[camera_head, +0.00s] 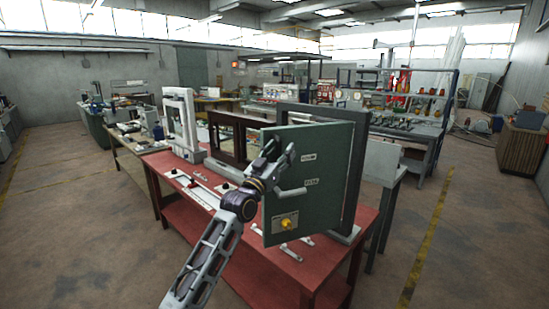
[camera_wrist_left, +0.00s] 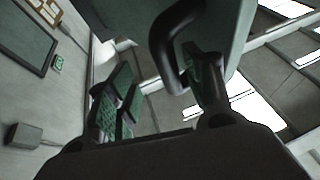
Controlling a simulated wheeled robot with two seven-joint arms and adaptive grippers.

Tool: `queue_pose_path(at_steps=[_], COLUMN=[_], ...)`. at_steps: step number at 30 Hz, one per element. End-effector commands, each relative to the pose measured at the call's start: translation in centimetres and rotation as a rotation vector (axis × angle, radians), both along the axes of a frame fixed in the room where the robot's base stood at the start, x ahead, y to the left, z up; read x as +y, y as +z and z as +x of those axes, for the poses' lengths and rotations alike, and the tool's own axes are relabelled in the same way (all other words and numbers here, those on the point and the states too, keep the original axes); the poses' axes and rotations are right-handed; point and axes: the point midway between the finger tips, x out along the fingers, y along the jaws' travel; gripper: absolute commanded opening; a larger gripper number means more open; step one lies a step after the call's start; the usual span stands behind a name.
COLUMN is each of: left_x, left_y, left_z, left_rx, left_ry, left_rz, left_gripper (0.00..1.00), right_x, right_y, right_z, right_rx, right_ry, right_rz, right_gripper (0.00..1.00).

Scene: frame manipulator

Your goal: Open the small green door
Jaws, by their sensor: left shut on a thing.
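The small green door (camera_head: 318,185) stands on the red workbench in a dark frame (camera_head: 362,165). It is swung out, its left edge standing clear of the frame toward me. It has white labels, a yellow knob (camera_head: 288,222) low down and a light bar (camera_head: 292,192). My left gripper (camera_head: 279,152) is at the door's upper left, in front of its face. In the left wrist view, a dark looped handle (camera_wrist_left: 165,50) reaches in beside one of my fingers, and my left gripper (camera_wrist_left: 160,95) is shut on it. The exact contact is partly hidden. My right gripper does not show.
The red workbench (camera_head: 170,165) also carries a white frame (camera_head: 167,120) and a brown frame (camera_head: 211,140) left of the door. Small handles lie on its top. Open floor (camera_head: 440,240) lies to the right. Shelves (camera_head: 410,110) stand behind.

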Motion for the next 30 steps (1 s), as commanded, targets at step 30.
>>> queue_pose_path(at_steps=[30], left_x=[4.5], left_y=[-3.1], left_z=[-6.1], left_rx=[-0.001], left_ry=[-0.001], left_rz=[-0.003], left_gripper=[0.39], right_x=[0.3], right_y=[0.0], right_z=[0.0], right_rx=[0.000], right_ry=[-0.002], right_rz=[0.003], right_gripper=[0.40])
